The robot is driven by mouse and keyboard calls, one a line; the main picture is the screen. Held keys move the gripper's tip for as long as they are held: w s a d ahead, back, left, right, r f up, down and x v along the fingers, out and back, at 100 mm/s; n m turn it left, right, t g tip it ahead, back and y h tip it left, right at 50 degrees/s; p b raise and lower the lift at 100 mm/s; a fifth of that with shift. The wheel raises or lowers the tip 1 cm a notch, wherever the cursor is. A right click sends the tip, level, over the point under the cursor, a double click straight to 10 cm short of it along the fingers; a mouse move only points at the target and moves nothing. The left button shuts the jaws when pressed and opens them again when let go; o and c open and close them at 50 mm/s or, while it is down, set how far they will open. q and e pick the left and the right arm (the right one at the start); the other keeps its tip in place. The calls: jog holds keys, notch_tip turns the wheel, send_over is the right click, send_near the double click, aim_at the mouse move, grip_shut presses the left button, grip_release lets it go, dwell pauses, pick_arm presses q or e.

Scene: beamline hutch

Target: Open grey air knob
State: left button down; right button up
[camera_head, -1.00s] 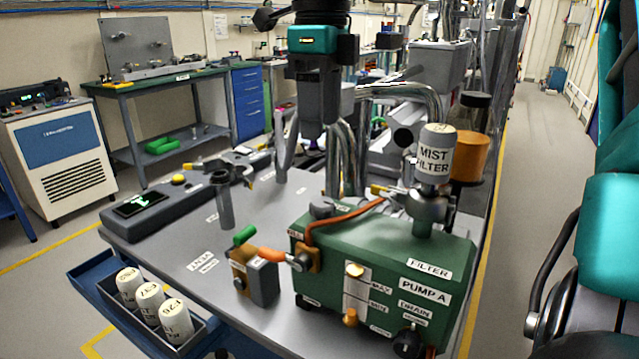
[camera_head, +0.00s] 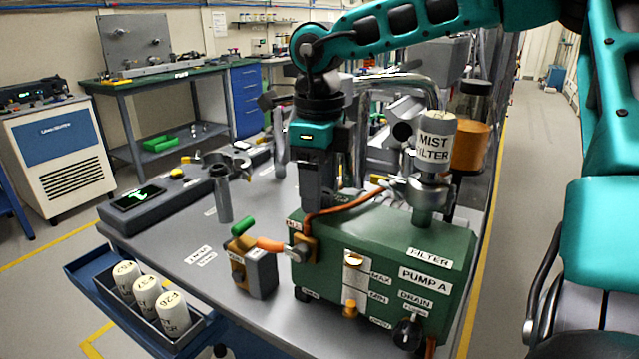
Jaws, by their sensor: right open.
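The green pump labelled PUMP A (camera_head: 398,255) stands on the grey bench top. A rounded grey knob at its top left rear corner, seen in the earlier frame, is now covered by my right gripper (camera_head: 318,208). My right gripper points down over that corner and is open; whether its fingers straddle or touch the knob cannot be told. No label reading AIR is legible. A black knob (camera_head: 407,333) sits low on the pump's front by the DRAIN label. My left gripper is not in view.
The mist filter (camera_head: 436,140) rises from the pump's top right. An orange hose (camera_head: 345,208) arches close to my gripper. A valve block with a green lever (camera_head: 243,226) stands left of the pump. White filter canisters (camera_head: 172,312) stand in a tray at lower left.

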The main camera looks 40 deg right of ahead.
jog(key=c, duration=1)
jog(key=shift+c, duration=0.2)
